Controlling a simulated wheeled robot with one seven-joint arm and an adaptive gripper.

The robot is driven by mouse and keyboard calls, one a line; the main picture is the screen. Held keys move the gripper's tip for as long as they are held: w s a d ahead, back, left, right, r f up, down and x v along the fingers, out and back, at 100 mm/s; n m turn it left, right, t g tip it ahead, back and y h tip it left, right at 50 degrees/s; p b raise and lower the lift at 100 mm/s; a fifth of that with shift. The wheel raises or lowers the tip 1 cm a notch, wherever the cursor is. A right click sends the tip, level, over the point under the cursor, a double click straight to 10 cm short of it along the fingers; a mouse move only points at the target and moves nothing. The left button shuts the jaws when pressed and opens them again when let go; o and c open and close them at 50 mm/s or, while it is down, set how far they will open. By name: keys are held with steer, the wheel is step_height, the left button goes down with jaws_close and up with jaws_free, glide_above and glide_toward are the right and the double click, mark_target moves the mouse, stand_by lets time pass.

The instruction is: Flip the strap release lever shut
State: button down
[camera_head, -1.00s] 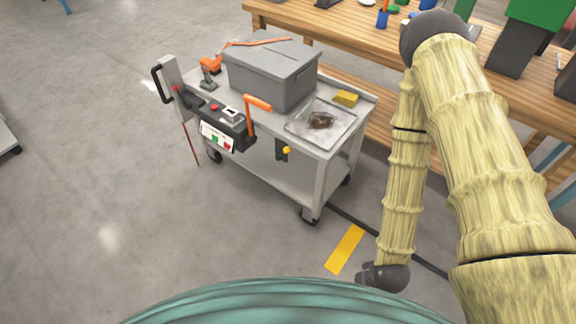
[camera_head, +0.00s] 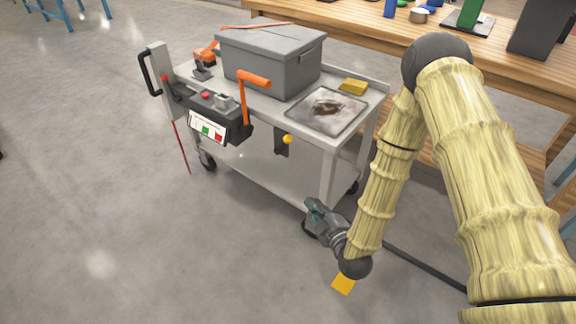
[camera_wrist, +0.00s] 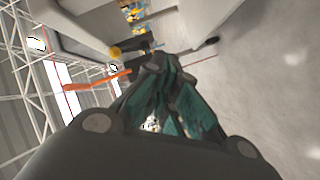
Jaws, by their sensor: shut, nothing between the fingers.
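An orange lever (camera_head: 246,97) stands upright at the right end of a dark control box (camera_head: 216,118) on the cart's near side. Its grip bends over to the right at the top. An orange bar, seemingly this lever (camera_wrist: 95,82), also shows left of my fingers in the wrist view. My gripper (camera_head: 313,210) is in front of the cart's lower right corner, below and right of the lever and apart from it. In the wrist view, my gripper (camera_wrist: 168,66) has its fingertips together with nothing between them.
The cart (camera_head: 376,92) carries a grey lidded box (camera_head: 262,62), an orange and grey device (camera_head: 205,60), a clear tray (camera_head: 335,122) and a yellow block (camera_head: 354,86). A yellow knob (camera_head: 288,139) sits on its side. A wooden workbench (camera_head: 350,30) stands behind.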

steer(key=shift+w+a+r+n+t+y+b, duration=0.45)
steer(key=shift+w+n+t+b, duration=0.35)
steer(key=shift+b, duration=0.45)
steer(key=shift+w+a+r+n+t+y+b, duration=0.45)
steer(key=shift+w+n+t+b, duration=0.2)
steer(key=shift+n+t+b, duration=0.4)
steer(key=shift+w+a+r+n+t+y+b, duration=0.5)
steer(key=shift+w+t+b, duration=0.25)
steer(key=shift+b, duration=0.65)
steer(key=shift+f, duration=0.1)
steer(key=b, duration=0.3)
glide_toward(285, 142)
steer(key=x, duration=0.5)
steer(key=shift+x, duration=0.8)
steer(key=shift+a, duration=0.1)
